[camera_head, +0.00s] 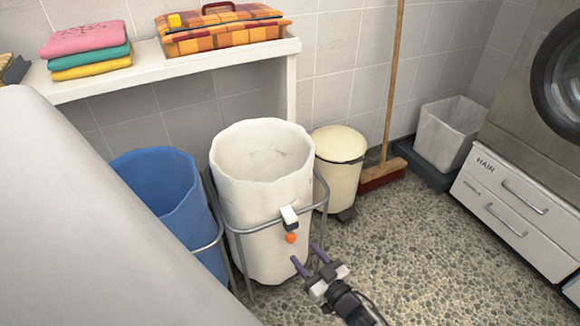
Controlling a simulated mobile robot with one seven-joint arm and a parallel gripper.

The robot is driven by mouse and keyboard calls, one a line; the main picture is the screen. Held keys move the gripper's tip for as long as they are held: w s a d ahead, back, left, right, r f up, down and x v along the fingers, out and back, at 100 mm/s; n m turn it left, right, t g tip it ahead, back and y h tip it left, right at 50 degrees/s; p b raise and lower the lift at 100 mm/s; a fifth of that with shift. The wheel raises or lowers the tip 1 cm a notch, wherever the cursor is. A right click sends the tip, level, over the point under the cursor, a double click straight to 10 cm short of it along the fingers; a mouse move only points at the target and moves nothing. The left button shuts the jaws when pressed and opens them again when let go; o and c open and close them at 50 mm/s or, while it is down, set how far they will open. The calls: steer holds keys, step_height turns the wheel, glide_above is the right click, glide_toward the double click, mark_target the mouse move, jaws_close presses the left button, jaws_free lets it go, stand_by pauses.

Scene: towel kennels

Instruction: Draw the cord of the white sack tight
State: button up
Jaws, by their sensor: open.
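The white sack (262,188) stands upright in a metal frame (322,190), with its mouth wide open at the top. A white block-shaped fitting (289,216) sits on its front, with an orange ball (291,238) hanging just below it. The cord itself cannot be made out apart from these. My gripper (307,257) is in front of the sack, low and slightly right of the orange ball. Its two purple-grey fingers are apart with nothing between them. The fingertips appear a little below the ball; whether they touch the sack cannot be told.
A blue sack or bin (165,200) stands left of the white sack. A cream pedal bin (338,160), a broom (385,172) and a pale waste bin (450,135) stand to the right. A white drawer unit (510,205) is at far right. The pebbled floor (420,255) is clear.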

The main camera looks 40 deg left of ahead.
mark_target(290, 238)
steer(key=b+x, duration=0.1)
steer(key=x, duration=0.7)
jaws_close()
